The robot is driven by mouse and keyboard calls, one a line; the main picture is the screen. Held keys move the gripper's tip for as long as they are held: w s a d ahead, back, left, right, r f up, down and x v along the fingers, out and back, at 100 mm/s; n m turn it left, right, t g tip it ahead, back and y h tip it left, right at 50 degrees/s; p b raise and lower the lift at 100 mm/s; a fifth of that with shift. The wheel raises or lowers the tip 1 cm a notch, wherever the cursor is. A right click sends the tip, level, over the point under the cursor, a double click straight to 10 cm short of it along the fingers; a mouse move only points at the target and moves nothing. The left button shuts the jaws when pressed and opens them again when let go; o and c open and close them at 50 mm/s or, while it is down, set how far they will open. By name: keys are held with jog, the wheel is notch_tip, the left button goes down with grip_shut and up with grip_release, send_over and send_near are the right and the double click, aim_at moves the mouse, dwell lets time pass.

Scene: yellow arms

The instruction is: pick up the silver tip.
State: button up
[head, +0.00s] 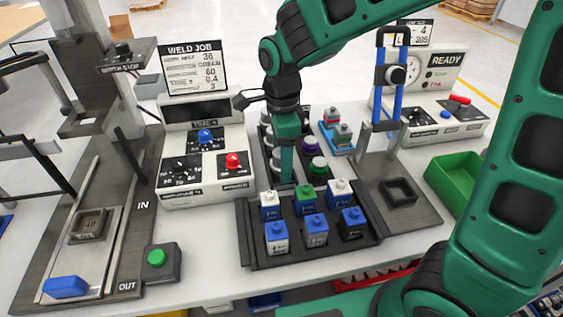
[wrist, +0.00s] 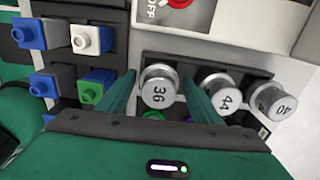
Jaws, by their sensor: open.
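Several silver tips stand in a dark rack. In the wrist view one marked 36 (wrist: 158,88) lies between the two green fingers of my gripper (wrist: 159,80). A tip marked 44 (wrist: 220,92) is just right of the right finger, and one marked 40 (wrist: 271,103) is farther right. In the head view my gripper (head: 286,178) points down at the rack, hiding part of the silver tips (head: 266,117). The fingers are apart, with the 36 tip between them; I cannot tell if they touch it.
A black tray (head: 262,247) with several blue, white and green blocks stands in front of the rack. The weld job panel (head: 200,150) stands close on the left, a blue-handled press (head: 385,125) on the right.

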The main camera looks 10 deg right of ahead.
jog(key=c, duration=1.2)
